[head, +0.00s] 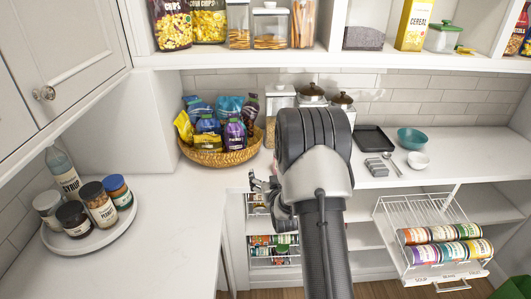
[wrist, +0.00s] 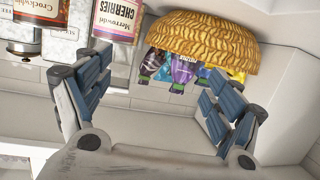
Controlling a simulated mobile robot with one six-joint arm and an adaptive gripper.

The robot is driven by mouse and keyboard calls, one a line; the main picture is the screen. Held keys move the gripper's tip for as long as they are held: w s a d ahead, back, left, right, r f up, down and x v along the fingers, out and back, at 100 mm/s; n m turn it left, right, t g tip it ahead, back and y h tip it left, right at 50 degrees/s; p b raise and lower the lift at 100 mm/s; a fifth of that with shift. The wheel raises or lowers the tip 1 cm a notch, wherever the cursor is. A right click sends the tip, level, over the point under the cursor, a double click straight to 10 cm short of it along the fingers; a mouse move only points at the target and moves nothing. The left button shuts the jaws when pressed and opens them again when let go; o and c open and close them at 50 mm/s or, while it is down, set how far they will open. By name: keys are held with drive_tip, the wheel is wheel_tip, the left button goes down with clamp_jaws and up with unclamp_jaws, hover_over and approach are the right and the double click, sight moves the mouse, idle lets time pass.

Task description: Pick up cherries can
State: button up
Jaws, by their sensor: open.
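In the head view my gripper (head: 262,190) shows at the counter's front edge, left of my arm. I cannot make out the can there; my arm covers part of the counter.
A wicker basket (head: 208,158) of snack bags stands left of my arm; it also shows in the wrist view (wrist: 210,40). Lidded canisters (head: 311,95) stand behind. A black tray (head: 374,139) and teal bowl (head: 411,138) are right. A wire can rack (head: 425,213) juts out below.

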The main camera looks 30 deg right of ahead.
drive_tip(key=s+d+f+m+t+h+p, duration=0.1)
drive_tip(key=s+d+f+t+h+p, duration=0.1)
drive_tip(key=s+d+f, duration=0.35)
drive_tip(key=shift+h, duration=0.3)
drive_tip(key=b+x, duration=0.1)
drive_tip(key=x, duration=0.7)
drive_tip(key=f+b+x, duration=0.1)
drive_tip(key=x, duration=0.2)
drive_tip(key=shift+w+a+b, duration=0.25)
drive_tip(key=shift+w+b, duration=0.05)
drive_tip(key=shift+w, duration=0.3)
drive_tip(key=shift+b+x, duration=0.75)
drive_tip(key=shift+x, duration=2.05)
drive_tip(key=shift+s+d+r, duration=0.1)
drive_tip(key=shift+d+r, duration=0.05)
drive_tip(key=shift+c, duration=0.2)
drive_tip(key=shift+r, duration=0.1)
drive_tip(key=c, duration=1.4)
drive_tip(key=shift+c, duration=0.2)
wheel_tip(320, 180, up, 20)
drive_tip(key=p, duration=0.4)
